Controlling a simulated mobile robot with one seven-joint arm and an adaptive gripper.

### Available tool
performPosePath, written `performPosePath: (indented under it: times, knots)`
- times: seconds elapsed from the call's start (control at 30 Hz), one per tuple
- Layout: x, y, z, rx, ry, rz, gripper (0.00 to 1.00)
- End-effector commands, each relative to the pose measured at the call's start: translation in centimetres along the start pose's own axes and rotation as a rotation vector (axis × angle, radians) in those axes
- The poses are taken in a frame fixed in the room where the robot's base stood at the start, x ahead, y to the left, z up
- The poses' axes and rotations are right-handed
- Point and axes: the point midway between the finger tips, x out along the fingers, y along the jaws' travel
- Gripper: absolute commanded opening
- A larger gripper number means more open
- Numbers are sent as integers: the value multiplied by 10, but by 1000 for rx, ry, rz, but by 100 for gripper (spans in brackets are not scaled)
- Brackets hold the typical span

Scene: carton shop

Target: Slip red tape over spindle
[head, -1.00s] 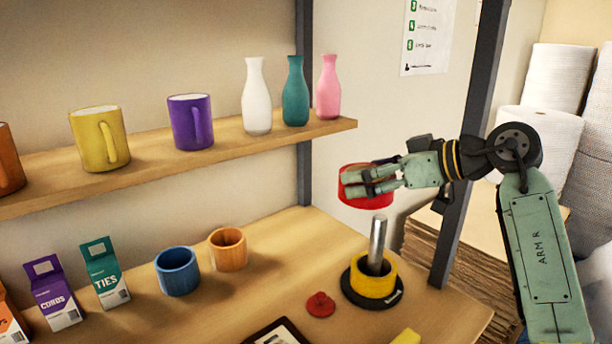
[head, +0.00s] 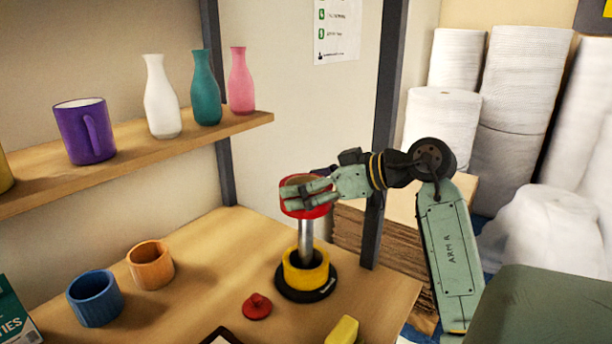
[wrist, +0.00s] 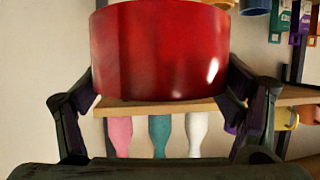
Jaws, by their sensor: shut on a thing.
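My gripper (head: 306,193) is shut on the red tape (head: 308,213), a wide ring held level. The red tape also fills the upper middle of the wrist view (wrist: 160,52), between the two fingers. In the head view the red tape is directly above the metal spindle (head: 305,238). The spindle's tip is hidden by the tape, so I cannot tell whether it is inside the ring. The spindle stands upright on a round black base (head: 306,294), with a yellow tape roll (head: 305,277) around its foot.
A red knobbed piece (head: 257,306) and a yellow block (head: 343,331) lie near the base. A shelf (head: 140,147) holds a purple mug and bottles. A dark post (head: 385,150) rises behind the arm.

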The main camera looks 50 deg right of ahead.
Motion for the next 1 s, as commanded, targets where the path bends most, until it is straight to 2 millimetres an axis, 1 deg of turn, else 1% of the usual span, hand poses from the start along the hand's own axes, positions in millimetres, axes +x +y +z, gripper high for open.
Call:
performPosePath:
  times: [0.03, 1.0]
  knots:
    - [3, 0, 7, 0, 1, 0, 52]
    - [32, 0, 78, -1, 1, 0, 52]
